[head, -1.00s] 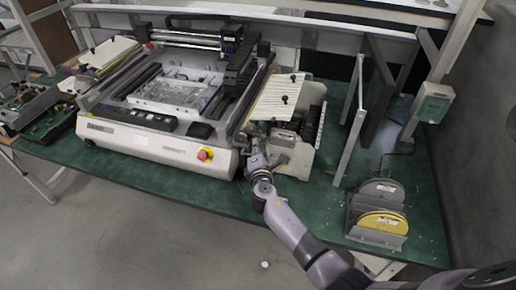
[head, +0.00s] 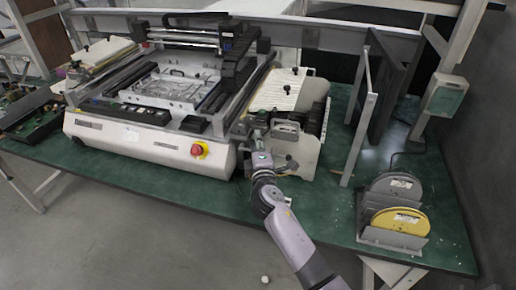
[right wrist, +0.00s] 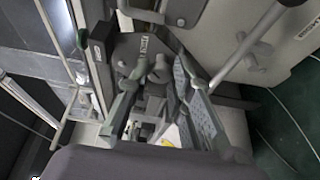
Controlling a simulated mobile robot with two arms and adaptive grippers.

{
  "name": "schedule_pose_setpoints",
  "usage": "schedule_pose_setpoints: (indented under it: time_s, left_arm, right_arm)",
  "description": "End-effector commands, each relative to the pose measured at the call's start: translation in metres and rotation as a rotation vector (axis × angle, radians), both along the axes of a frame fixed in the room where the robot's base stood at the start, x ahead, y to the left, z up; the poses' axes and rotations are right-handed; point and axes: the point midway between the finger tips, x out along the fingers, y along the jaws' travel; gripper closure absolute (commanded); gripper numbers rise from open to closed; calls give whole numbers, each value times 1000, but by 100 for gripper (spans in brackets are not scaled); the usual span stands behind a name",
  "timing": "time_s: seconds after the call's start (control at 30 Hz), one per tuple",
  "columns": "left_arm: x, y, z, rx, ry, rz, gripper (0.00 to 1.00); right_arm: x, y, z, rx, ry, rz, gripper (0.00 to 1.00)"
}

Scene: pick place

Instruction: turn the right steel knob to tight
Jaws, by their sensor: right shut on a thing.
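My right gripper (head: 257,143) is at the front corner of the feeder unit on the machine's right side. In the right wrist view, its two fingers (right wrist: 160,82) are closed around a grey steel knob (right wrist: 160,70). A second grey knob-like part (right wrist: 139,69) shows just left of it, near the left finger. A dark plate with a small light label (right wrist: 146,43) lies behind the knobs. The label is too small to read surely. In the head view the knob is hidden by my gripper. My left gripper is not in view.
The white machine (head: 150,144) with a red stop button (head: 197,150) stands left of my arm. The feeder unit (head: 297,150) is close on the right. Reels in a rack (head: 395,237) stand at the right edge of the green table (head: 330,205). Table between is clear.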

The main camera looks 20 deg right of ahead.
Motion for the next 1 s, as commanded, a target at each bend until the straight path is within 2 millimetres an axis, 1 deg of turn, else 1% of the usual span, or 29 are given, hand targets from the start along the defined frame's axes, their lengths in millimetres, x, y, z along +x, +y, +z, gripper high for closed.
schedule_pose_setpoints:
  time_s: [0.03, 0.3, 0.33, 0.6, 0.87, 1.0]
  left_arm:
    - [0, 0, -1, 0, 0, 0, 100]
    - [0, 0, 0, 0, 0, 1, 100]
    - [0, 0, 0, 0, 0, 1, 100]
    - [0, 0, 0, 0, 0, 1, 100]
    - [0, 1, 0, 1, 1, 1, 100]
    - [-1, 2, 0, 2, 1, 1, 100]
  right_arm:
    - [-1, 0, -3, 6, 3, 0, 100]
    - [-1, 0, -2, 5, 3, 0, 100]
    - [-1, 0, -2, 5, 3, 0, 78]
    - [0, 0, -1, 3, 1, 0, 60]
    - [0, 0, -1, 2, 1, 0, 59]
    - [-6, 1, -2, 2, 2, 0, 59]
